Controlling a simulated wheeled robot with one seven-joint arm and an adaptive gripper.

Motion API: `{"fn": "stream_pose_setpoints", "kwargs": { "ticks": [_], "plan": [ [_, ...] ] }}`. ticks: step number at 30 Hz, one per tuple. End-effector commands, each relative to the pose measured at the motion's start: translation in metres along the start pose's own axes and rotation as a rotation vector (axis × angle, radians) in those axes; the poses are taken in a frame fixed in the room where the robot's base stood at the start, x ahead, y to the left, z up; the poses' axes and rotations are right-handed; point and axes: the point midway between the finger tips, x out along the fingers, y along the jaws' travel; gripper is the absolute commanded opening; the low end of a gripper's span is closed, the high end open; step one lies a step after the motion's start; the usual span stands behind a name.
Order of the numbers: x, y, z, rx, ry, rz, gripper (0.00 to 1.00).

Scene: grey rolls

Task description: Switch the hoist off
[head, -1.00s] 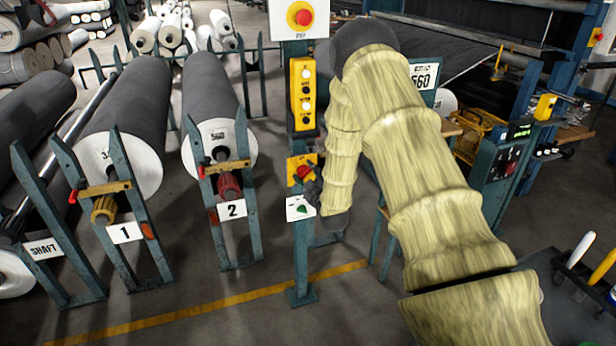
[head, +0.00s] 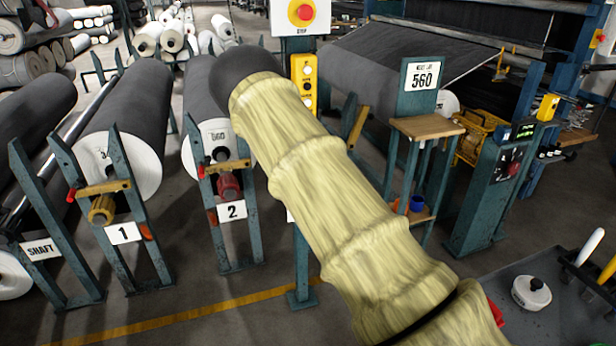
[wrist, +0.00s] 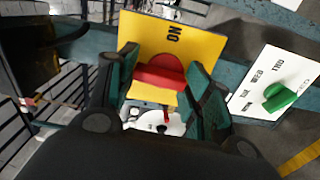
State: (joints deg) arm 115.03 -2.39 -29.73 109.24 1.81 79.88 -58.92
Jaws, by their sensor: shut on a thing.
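The hoist switch is a red knob (wrist: 160,74) on a yellow plate (wrist: 200,42) in the wrist view. The plate's lettering reads as an upside-down ON. My gripper (wrist: 163,68) has its two teal-padded fingers on either side of the red knob and is shut on it. A white part with a small red piece (wrist: 158,121) shows between the fingers, nearer the palm; I cannot tell what it is. In the head view my padded arm hides the gripper, the yellow plate and the knob.
A white plate with a green knob (wrist: 280,96) is beside the yellow plate. Above, on the post, are a yellow push-button box (head: 306,80) and a red STOP button (head: 302,12). Roll stands 1 (head: 124,233) and 2 (head: 232,211) are at left, a small wooden table (head: 427,128) at right.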

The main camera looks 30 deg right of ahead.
Motion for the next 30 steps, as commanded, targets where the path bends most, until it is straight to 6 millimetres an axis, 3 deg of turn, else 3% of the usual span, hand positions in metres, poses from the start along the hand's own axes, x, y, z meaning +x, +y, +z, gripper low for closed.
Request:
{"fn": "stream_pose_setpoints", "kwargs": {
  "ticks": [21,22,25,30],
  "plan": [
    [-0.0007,-0.0013,-0.0004,-0.081,0.0,-0.003,0.26],
    [-0.0007,-0.0013,-0.0004,-0.081,0.0,-0.003,0.52],
    [-0.0006,-0.0012,-0.0003,-0.08,0.0,-0.003,0.7],
    [-0.0005,-0.0009,-0.0001,-0.08,0.0,-0.002,0.71]
  ]
}}
